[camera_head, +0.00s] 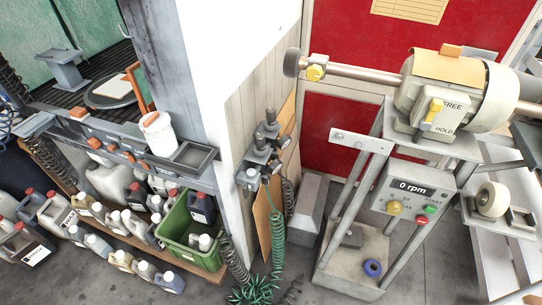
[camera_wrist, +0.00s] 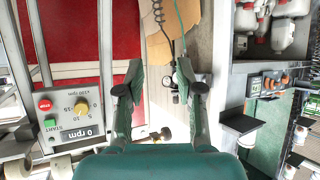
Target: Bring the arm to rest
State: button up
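My gripper (camera_wrist: 160,85) shows in the wrist view with its two dark fingers spread apart. It is open, and nothing is held between the fingers. The camera looks past it toward the red door, the wall and the hoses, with the scene upside down. My arm and gripper do not show in the head view.
The buffing machine (camera_head: 440,95) stands at the right with its control panel (camera_head: 412,195) reading 0 rpm; the panel also shows in the wrist view (camera_wrist: 72,118). A green crate (camera_head: 178,228) and several bottles sit at the left. Grey floor (camera_head: 440,270) shows below.

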jog(key=s+d+r+m+t+h, duration=0.1)
jog(key=s+d+r, duration=0.3)
jog(key=s+r, duration=0.9)
jog(key=shift+s+r+t, duration=0.25)
jog(key=shift+s+t, duration=0.65)
jog(key=shift+s, duration=0.05)
jog(key=shift+d, duration=0.1)
